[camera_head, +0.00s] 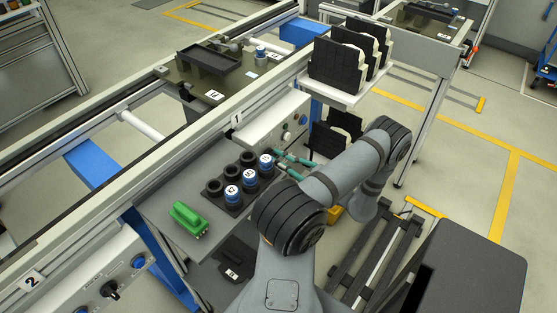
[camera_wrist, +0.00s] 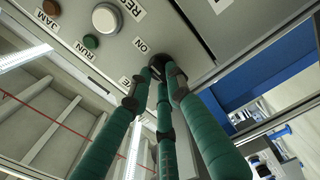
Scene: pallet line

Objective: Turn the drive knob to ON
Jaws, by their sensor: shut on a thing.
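The drive knob (camera_wrist: 161,57) is a dark round knob on the grey control panel (camera_wrist: 200,35), seen in the wrist view. The green fingers of my gripper (camera_wrist: 162,75) are shut on it and hide most of it, so I cannot tell which way it points. The ON label is just left of the knob, and another label is partly hidden by a finger. In the head view my gripper (camera_head: 286,158) is at the front of the grey station panel (camera_head: 262,128), and the knob is not clear there.
Below the panel, a black holder holds several blue-and-white numbered cylinders (camera_head: 249,175). A green part (camera_head: 187,218) lies on the shelf to the left.

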